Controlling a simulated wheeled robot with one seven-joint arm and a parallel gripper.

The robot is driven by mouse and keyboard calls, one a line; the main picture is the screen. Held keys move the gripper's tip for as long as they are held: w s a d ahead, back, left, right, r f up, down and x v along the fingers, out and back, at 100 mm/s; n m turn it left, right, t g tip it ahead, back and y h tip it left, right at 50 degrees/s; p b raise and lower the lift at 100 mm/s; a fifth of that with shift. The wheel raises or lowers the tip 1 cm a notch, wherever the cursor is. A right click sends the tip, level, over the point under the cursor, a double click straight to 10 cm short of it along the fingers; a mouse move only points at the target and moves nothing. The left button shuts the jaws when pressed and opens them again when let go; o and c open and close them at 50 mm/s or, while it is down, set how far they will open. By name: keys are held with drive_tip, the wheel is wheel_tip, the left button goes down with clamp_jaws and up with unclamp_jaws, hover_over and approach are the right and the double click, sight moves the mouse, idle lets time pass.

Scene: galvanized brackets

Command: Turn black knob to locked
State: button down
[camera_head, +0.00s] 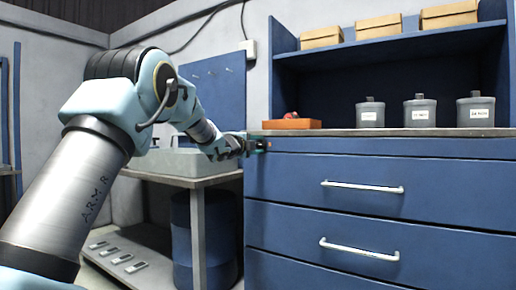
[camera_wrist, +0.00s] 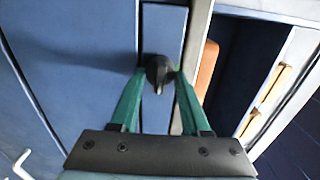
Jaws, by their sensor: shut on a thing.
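The black knob (camera_wrist: 158,72) sits on the blue front of the drawer cabinet (camera_head: 400,172), near its top left corner. In the wrist view the knob lies between the green fingertips of my gripper (camera_wrist: 159,78), which are shut on it from both sides. A pale pointed part of the knob faces toward the gripper's palm. In the head view my gripper (camera_head: 256,146) reaches the cabinet's upper left edge and mostly hides the knob. I see no lock marking, so I cannot tell the knob's setting.
An orange tray (camera_head: 285,125) with a red item stands on the counter above the knob. Several grey labelled canisters (camera_head: 420,113) stand to its right. White drawer handles (camera_head: 362,187) stick out below. A sink (camera_head: 190,163) on a stand is to the left.

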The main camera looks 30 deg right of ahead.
idle(0.3)
drive_tip(key=shift+c, duration=2)
unclamp_jaws()
drive_tip(key=v, duration=1)
drive_tip(key=shift+s+a+b, duration=0.15)
drive_tip(key=shift+a+b, duration=0.25)
